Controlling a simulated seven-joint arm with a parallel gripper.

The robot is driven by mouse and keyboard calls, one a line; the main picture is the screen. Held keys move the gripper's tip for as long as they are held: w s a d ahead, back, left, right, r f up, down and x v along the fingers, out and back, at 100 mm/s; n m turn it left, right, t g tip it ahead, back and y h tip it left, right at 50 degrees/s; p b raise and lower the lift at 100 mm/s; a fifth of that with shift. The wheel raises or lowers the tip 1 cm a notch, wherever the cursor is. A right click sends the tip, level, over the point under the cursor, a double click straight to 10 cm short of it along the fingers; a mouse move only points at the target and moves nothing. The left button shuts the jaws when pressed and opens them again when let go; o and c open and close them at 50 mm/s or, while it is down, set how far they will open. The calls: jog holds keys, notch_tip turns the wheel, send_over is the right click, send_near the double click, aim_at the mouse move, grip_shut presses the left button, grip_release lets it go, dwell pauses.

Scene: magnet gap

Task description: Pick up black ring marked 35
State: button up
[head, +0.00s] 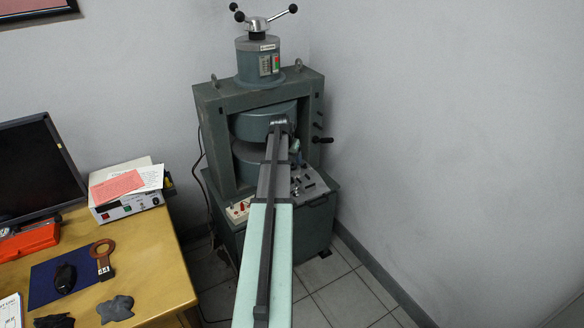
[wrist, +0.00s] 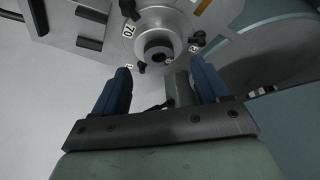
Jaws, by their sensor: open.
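In the wrist view my gripper (wrist: 160,66) is open, with two blue fingers apart and nothing between their tips. Beyond the tips is a silver round hub (wrist: 137,36) with a dark ring (wrist: 158,50) around its centre. No number 35 can be read, so I cannot tell whether this is the ring marked 35. A white label reading 70 (wrist: 128,31) sits on the hub's left; other small labels are too small to read. In the head view my arm reaches to the magnet (head: 316,103), and the fingers are not clear there.
The magnet's upper round pole (head: 252,123) is above a narrow gap. A curved grey-green disc (wrist: 262,50) lies right of the fingers. Black knobs (wrist: 129,9) stand near the hub.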

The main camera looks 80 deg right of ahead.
aim_at(292, 166)
jog(key=shift+x, duration=1.9)
jog(key=shift+a, duration=0.1)
jog(key=c, duration=1.2)
